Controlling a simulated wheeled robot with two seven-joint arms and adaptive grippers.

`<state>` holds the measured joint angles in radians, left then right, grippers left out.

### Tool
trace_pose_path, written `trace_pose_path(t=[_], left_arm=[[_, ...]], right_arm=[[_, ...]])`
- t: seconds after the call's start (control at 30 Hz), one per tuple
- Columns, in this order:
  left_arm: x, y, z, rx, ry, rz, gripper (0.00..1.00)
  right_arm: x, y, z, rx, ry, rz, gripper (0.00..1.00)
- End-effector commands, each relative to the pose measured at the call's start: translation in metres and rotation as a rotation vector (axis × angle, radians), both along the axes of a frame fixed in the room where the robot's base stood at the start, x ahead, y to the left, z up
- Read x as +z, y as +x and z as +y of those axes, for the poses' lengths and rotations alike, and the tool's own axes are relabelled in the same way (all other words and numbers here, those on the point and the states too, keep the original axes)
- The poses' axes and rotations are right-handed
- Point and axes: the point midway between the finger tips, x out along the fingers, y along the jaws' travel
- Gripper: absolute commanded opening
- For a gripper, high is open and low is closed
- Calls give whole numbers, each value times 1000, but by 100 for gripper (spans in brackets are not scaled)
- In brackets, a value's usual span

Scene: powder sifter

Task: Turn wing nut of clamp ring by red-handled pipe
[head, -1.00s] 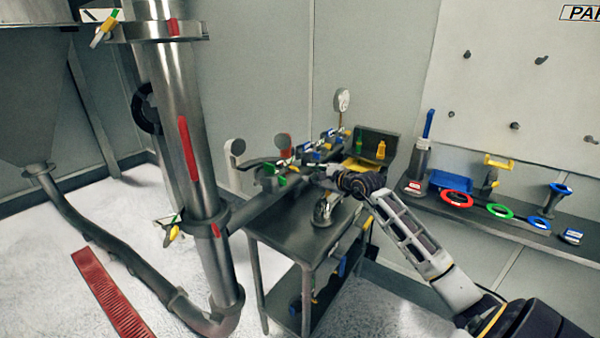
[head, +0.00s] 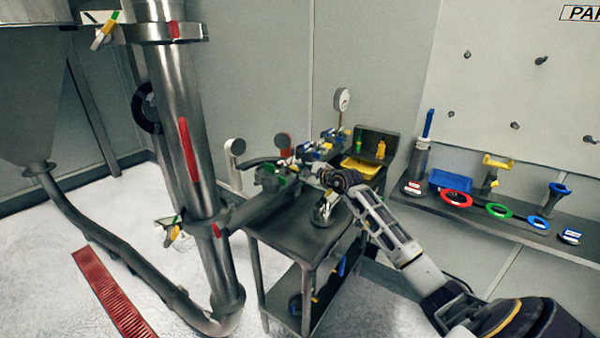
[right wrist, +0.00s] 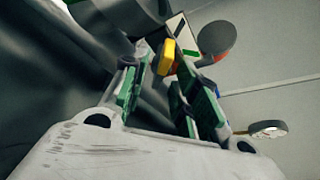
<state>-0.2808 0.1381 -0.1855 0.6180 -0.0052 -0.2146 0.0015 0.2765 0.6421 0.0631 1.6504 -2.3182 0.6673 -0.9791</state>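The right wrist view shows a yellow wing nut (right wrist: 167,57) on a clamp beside a grey pipe (right wrist: 115,14). The wing nut appears in front of or between the fingertips; contact cannot be told. In the head view my right gripper (head: 312,171) is small, at the fittings on the cart, near a red round handle (head: 284,141). The clamp there is too small to make out. My left gripper is not in view.
A steel cart (head: 290,225) carries the pipe fittings and a flask-like metal part (head: 323,210). A tall steel pipe (head: 190,110) with clamps stands left. A wall shelf (head: 520,235) holds coloured rings and parts. The white floor at left is partly clear.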

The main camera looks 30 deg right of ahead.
Motion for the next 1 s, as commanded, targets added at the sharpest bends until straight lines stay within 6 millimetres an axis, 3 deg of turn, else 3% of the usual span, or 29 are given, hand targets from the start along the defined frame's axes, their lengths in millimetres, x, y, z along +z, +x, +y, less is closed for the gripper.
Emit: trace_pose_path(t=[0.53,0.77,1.0], left_arm=[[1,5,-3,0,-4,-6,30],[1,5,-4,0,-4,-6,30],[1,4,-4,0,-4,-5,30]], right_arm=[[-2,8,1,0,-1,0,29],[-2,8,1,0,-1,0,1],[-2,8,1,0,1,1,0]])
